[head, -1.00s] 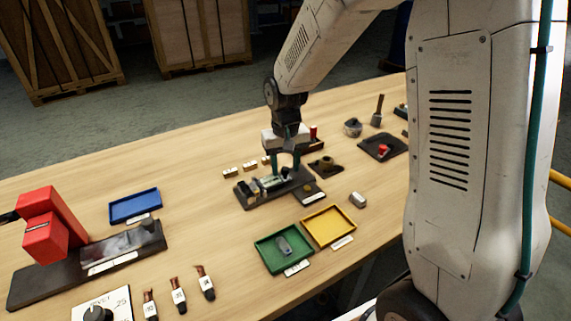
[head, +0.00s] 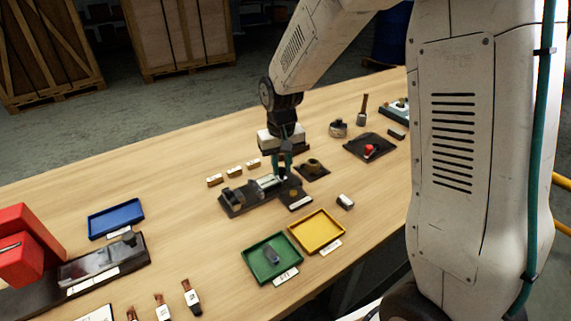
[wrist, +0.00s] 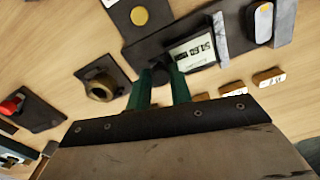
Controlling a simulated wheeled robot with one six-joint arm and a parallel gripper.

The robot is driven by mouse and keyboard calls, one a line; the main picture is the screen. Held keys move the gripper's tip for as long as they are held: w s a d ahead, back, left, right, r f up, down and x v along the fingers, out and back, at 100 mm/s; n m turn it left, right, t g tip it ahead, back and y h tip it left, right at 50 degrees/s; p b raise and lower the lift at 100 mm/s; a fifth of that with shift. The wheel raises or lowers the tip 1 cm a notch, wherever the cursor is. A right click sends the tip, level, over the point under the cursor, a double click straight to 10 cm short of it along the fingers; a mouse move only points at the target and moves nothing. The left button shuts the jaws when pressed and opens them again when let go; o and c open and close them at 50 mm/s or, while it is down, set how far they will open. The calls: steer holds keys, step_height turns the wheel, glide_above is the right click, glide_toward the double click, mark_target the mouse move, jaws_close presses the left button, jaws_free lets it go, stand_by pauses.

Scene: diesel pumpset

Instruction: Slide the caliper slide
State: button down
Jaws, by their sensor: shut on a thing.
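The caliper (head: 228,209) is a dark, long fixture on the table's middle. Its slide (head: 268,182) carries a display, which also shows in the wrist view (wrist: 192,52) with blurred digits and a grey jaw plate (wrist: 221,40) beside it. A grey, rounded piece (wrist: 262,22) stands by the far grey jaw (wrist: 285,25), with a gap between it and the slide's jaw. My gripper (head: 285,172) is down at the slide, its green fingers shut on the slide's dark knob (wrist: 159,74). The fingers partly hide the knob.
Small brass blocks (head: 233,171) lie behind the caliper. A dark stand with a ring (head: 313,164) is close to its right. Green (head: 272,283) and yellow (head: 317,252) trays are in front, a blue tray (head: 116,232) at left. Bare wood lies between.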

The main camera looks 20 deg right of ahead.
steer(key=c, duration=1.3)
jaws_free()
steer(key=shift+o, duration=0.2)
step_height(320, 180, up, 8)
steer(key=shift+f, duration=0.1)
steer(key=s+d+r, duration=0.1)
steer(key=s+r, duration=0.2)
steer(key=s, duration=0.6)
steer(key=s+d+r+t, duration=0.1)
steer(key=s+r, duration=0.2)
steer(key=s, duration=0.7)
steer(key=s+d+r, duration=0.1)
steer(key=s+r, duration=0.2)
steer(key=s, duration=0.6)
steer(key=shift+s+d, duration=0.3)
steer(key=shift+s, duration=0.1)
